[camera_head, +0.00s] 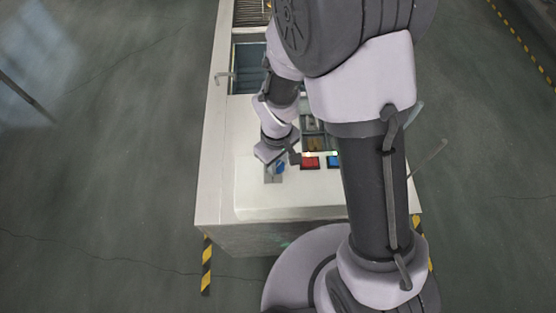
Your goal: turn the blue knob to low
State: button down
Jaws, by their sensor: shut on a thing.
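The blue knob (280,169) sits on a small grey plate (271,176) on the white top of the tank's control housing. My gripper (276,163) reaches down from above and is shut on the blue knob. The gripper hides most of the knob, so its pointer and the marks around it cannot be read.
An open basin (248,66) lies farther back. My own arm covers much of the tank's right side.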

jog(key=shift+n, duration=1)
jog(key=c, duration=1.1)
grip_release()
jog(key=shift+o, duration=0.2)
jog(key=shift+r, duration=0.1)
notch_tip(320, 180, up, 17)
jog(key=p, duration=0.4)
jog(key=shift+s, duration=0.15)
jog(key=shift+a+r, duration=0.1)
